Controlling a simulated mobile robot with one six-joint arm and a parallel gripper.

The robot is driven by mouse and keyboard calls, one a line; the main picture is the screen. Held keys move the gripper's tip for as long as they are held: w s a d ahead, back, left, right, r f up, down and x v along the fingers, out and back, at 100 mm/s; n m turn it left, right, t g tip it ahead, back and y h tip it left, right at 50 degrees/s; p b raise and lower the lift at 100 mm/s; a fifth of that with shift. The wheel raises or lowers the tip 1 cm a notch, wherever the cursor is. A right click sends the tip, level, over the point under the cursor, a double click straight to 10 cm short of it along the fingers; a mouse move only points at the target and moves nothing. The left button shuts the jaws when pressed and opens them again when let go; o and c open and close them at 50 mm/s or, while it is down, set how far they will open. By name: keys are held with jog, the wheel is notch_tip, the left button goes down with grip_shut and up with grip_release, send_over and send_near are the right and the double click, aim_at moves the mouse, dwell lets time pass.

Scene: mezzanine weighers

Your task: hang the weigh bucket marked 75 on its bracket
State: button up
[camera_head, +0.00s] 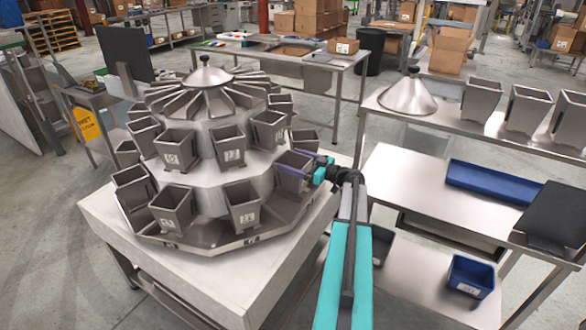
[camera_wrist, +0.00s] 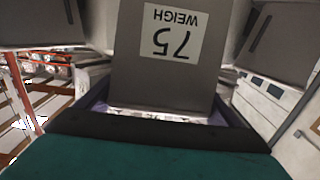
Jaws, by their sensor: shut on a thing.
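The weigh bucket marked 75 (camera_wrist: 168,75) fills the middle of the wrist view, its white label upside down there. In the head view this grey bucket (camera_head: 291,180) is at the right side of the multihead weigher (camera_head: 215,150), in line with its lower ring of buckets. My gripper (camera_head: 308,166) comes from the right and is shut on the bucket, with its purple fingers along the bucket's sides. The bucket looks upright. Its bracket is hidden behind it, and I cannot tell whether the bucket touches it.
Neighbouring buckets stand close by, one lower left (camera_head: 242,205) and one above (camera_head: 268,130). To the right is a steel table (camera_head: 410,180) with a blue tray (camera_head: 490,182). Spare buckets (camera_head: 525,108) and a cone (camera_head: 407,97) sit on a shelf behind it. A blue bin (camera_head: 470,277) is lower right.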

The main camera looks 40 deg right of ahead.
jog(key=shift+f+b, duration=0.75)
jog(key=shift+f, duration=0.35)
jog(key=shift+w+f, duration=0.1)
jog(key=shift+f, duration=0.05)
jog(key=o, duration=1.9)
jog(key=shift+s, duration=0.2)
jog(key=b+v, duration=0.3)
jog(key=v, duration=0.8)
jog(key=shift+s, duration=0.35)
jog(key=shift+d, duration=0.1)
